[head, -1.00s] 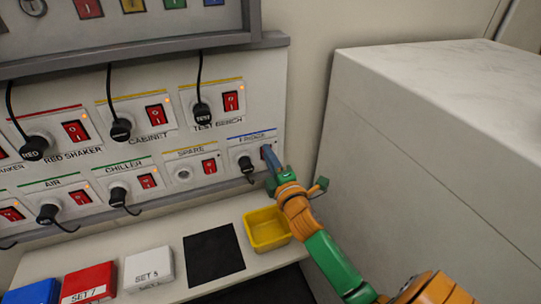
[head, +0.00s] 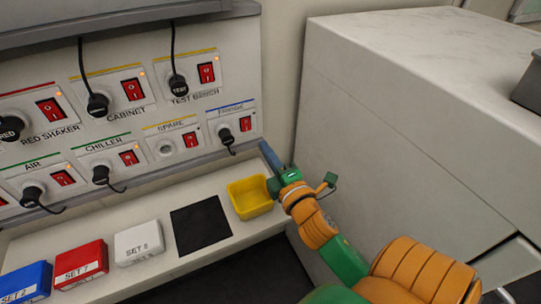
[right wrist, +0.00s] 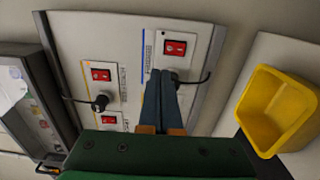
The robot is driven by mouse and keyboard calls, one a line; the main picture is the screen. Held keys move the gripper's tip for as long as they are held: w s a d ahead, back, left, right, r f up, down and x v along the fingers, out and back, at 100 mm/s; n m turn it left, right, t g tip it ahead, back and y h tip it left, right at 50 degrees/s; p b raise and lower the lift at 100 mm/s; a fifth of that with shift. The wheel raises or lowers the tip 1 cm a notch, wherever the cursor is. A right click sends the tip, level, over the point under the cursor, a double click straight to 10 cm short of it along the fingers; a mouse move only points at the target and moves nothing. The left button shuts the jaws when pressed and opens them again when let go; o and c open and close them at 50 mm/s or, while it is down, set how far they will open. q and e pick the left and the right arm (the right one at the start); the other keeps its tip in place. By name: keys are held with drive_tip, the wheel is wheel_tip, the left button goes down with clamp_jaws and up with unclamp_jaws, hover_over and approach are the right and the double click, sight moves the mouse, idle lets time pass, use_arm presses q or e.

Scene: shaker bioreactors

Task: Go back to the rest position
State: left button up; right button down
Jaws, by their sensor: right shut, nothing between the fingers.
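My right gripper (head: 270,158) is shut and empty. In the head view it is in front of the right end of the socket panel (head: 217,155), just below and right of the fridge switch (head: 246,124), with a visible gap. In the right wrist view its blue fingers (right wrist: 158,100) lie together and point at the panel, covering part of the fridge socket's plug and plate. The red switch (right wrist: 175,47) there is uncovered. My left gripper is not in view.
White (head: 139,242), red (head: 81,264) and blue (head: 27,283) boxes sit farther left. A large white cabinet (head: 420,100) stands close on the right.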

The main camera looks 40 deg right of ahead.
drive_tip(key=s+a+f+m+g+y, duration=0.2)
drive_tip(key=s+a+f+m+g, duration=0.45)
drive_tip(key=s+f, duration=0.35)
drive_tip(key=s+a+f+m+g+y, duration=0.2)
drive_tip(key=s+a+f+m+g, duration=0.55)
drive_tip(key=f, duration=0.45)
drive_tip(key=s+d+f+g, duration=0.2)
drive_tip(key=s+f, duration=0.1)
drive_tip(key=f, duration=1.1)
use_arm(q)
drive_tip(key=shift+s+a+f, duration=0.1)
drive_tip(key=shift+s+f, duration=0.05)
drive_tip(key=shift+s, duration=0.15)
use_arm(e)
drive_tip(key=s+d+f+n, duration=0.1)
drive_tip(key=s+d+f, duration=0.1)
drive_tip(key=s+f, duration=0.8)
drive_tip(key=s, duration=0.2)
drive_tip(key=shift+s+d+f+g, duration=0.2)
drive_tip(key=shift+s+f+g, duration=0.1)
drive_tip(key=shift+s+g, duration=0.1)
